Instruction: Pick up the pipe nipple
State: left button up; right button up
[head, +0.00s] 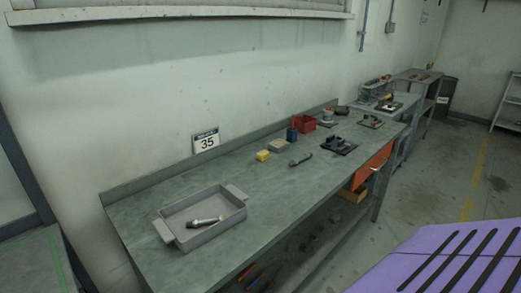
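A short metallic cylindrical piece (206,221) lies on its side in the grey tray (172,236) on the near left part of the workbench; it is too small to tell for sure what it is. A second small dark cylindrical piece (301,159) lies on the bare bench top near the middle. Either could be the pipe nipple; I cannot tell which. Neither gripper is in view.
The grey workbench (268,195) runs along the wall. It holds a yellow block (262,156), a blue cup (292,135), a red bin (304,123) and a black fixture (338,145). Bench top between tray and yellow block is clear.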

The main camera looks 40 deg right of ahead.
aim_at(306, 156)
jog(key=z, duration=1.65)
